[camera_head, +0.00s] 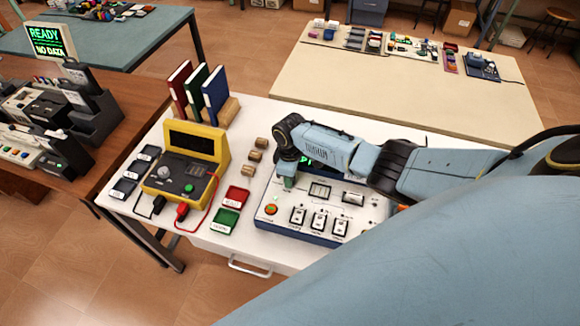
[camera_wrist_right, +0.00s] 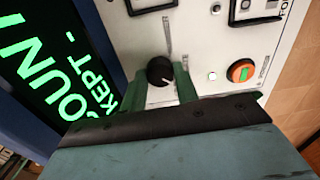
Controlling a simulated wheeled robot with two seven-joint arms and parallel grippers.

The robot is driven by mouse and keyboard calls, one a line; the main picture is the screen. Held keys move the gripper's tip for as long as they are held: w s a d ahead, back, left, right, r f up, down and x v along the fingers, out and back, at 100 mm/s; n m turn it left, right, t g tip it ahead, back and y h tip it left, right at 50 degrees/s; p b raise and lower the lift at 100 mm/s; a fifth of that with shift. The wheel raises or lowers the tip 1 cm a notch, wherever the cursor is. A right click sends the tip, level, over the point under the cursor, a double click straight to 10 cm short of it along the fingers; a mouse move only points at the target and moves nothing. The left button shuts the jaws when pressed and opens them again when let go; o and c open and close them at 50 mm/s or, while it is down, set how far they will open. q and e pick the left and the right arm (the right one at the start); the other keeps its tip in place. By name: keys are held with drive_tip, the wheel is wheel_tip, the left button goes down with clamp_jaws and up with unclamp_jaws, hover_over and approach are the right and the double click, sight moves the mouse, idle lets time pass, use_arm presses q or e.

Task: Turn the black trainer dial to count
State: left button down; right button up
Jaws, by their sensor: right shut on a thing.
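The white trainer panel (camera_head: 378,207) with a blue base stands on the white table, its green-lettered screen partly hidden by my arm in the head view. In the right wrist view the black dial (camera_wrist_right: 160,71) sits on the panel beside the screen (camera_wrist_right: 62,62), which shows large green letters reading "COUN…" and "KEPT." The dial's white pointer mark slants toward the right finger. My right gripper (camera_wrist_right: 158,88) is shut on the dial, one green finger on each side. In the head view it comes down at the panel's left (camera_head: 288,182) and hides the dial. My left gripper is out of view.
Several switches (camera_head: 319,222) line the panel's front. A yellow meter (camera_head: 185,160), red and green trays (camera_head: 226,221), wooden blocks (camera_head: 256,156) and binders (camera_head: 214,95) stand to the left.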

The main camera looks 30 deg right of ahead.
drive_tip(key=shift+m, duration=0.3)
drive_tip(key=o, duration=1)
wheel_tip(320, 180, up, 14)
drive_tip(key=shift+f+p, duration=0.25)
drive_tip(key=shift+p, duration=0.65)
